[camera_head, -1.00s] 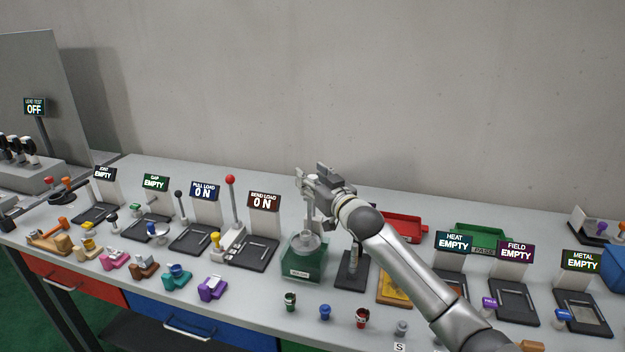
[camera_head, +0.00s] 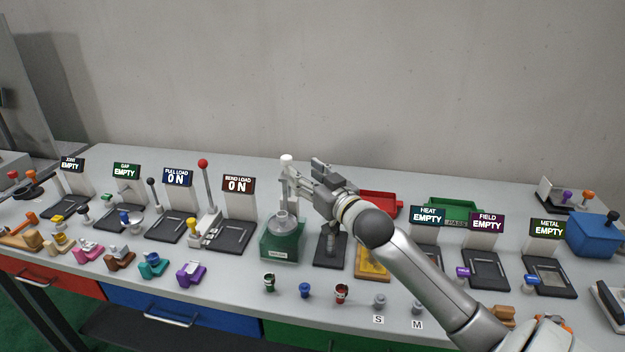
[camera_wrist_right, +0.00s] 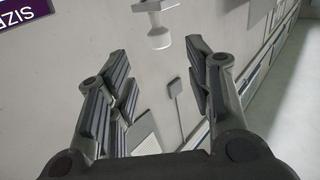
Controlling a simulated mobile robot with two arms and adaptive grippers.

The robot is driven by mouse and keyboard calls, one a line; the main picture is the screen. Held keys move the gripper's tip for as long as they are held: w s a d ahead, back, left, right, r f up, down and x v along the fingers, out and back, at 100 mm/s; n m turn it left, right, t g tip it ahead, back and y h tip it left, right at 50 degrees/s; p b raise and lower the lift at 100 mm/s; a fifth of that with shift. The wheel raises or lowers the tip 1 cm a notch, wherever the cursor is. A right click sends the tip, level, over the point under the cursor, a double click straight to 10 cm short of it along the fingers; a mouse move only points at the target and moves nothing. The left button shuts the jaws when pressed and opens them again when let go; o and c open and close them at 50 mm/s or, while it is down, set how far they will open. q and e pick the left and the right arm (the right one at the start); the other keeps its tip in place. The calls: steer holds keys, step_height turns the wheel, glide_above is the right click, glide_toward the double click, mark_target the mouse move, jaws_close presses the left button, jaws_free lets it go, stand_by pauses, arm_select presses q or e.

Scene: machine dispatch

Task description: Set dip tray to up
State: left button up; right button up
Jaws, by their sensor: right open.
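The dip tray looks to be the green tank (camera_head: 280,241) with a clear vessel on top, at the middle of the bench. A pale rod with a white knob (camera_head: 287,159) stands above it, and the knob is high over the vessel. My right gripper (camera_head: 303,178) is open just right of the knob and rod, partly in front of the rod. In the right wrist view its fingers (camera_wrist_right: 158,68) are spread with nothing between them. A white knob-like part (camera_wrist_right: 157,22) shows beyond them at the top. My left gripper is not in view.
A black stand (camera_head: 331,247) is just right of the tank, under my right arm. A lever with a red ball (camera_head: 203,164) stands to the left. Small cups, including a blue one (camera_head: 306,290), line the front. Red (camera_head: 379,205) and green (camera_head: 455,209) trays lie behind.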

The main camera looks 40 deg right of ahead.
steer(key=shift+s, duration=1.15)
steer(key=shift+a, duration=0.1)
